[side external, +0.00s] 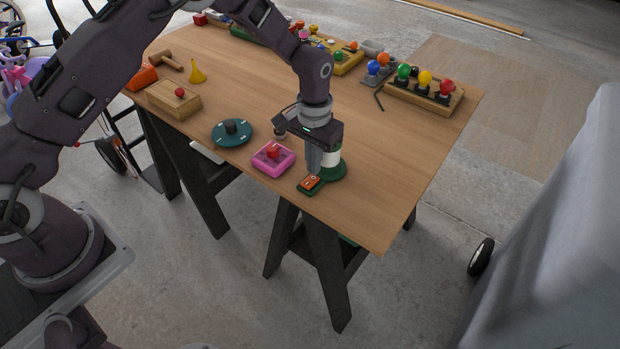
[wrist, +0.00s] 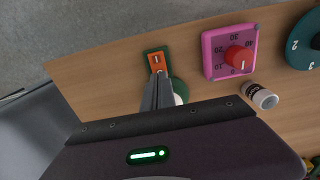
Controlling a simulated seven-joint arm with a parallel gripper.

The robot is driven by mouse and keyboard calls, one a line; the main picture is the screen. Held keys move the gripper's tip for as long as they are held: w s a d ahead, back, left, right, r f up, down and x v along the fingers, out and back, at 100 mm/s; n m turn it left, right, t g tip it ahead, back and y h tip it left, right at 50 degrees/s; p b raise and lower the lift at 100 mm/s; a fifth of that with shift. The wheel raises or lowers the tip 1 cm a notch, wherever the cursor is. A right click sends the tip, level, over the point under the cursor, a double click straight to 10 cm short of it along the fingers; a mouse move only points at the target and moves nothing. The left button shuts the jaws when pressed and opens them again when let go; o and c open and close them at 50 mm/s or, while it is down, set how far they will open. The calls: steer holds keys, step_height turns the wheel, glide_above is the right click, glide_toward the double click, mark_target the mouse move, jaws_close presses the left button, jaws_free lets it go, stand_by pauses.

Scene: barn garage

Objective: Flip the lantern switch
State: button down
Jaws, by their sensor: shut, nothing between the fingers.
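The lantern (side external: 333,160) has a green base and a whitish body and stands near the table's front edge, partly hidden behind my gripper. Its orange switch (side external: 311,182) sits on a green plate at the front of the base. In the wrist view the orange switch (wrist: 156,62) shows just beyond my fingertips. My gripper (side external: 312,172) points down with its fingers together and empty, at the near part of the switch. I cannot tell whether the tips touch it. In the wrist view the lantern body (wrist: 179,99) is mostly hidden behind the fingers.
A pink timer box with a red knob (side external: 273,158) stands close to the left of my gripper. A teal dial (side external: 232,132) and a small jar (wrist: 262,96) are nearby. A wooden stand with coloured bulbs (side external: 425,92) is at the back right. The table's right front is clear.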

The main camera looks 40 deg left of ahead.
step_height(320, 180, up, 5)
steer(key=shift+f, duration=0.1)
stand_by(0.3)
step_height(320, 180, up, 11)
steer(key=t, duration=0.1)
glide_above(313, 178)
steer(key=s+a, duration=0.2)
steer(key=s, duration=0.1)
steer(key=s+a+r+t, duration=0.2)
steer(key=s+a+r, duration=0.1)
steer(key=s+r, duration=0.6)
steer(key=s+a+r+t, duration=0.1)
steer(key=s+r, duration=0.1)
steer(key=s, duration=0.7)
steer(key=s+a+r+t, duration=0.1)
steer(key=s+a, duration=0.1)
steer(key=s, duration=0.7)
steer(key=shift+s+r+t, duration=0.3)
steer(key=shift+s+r, duration=0.05)
steer(key=shift+s, duration=0.05)
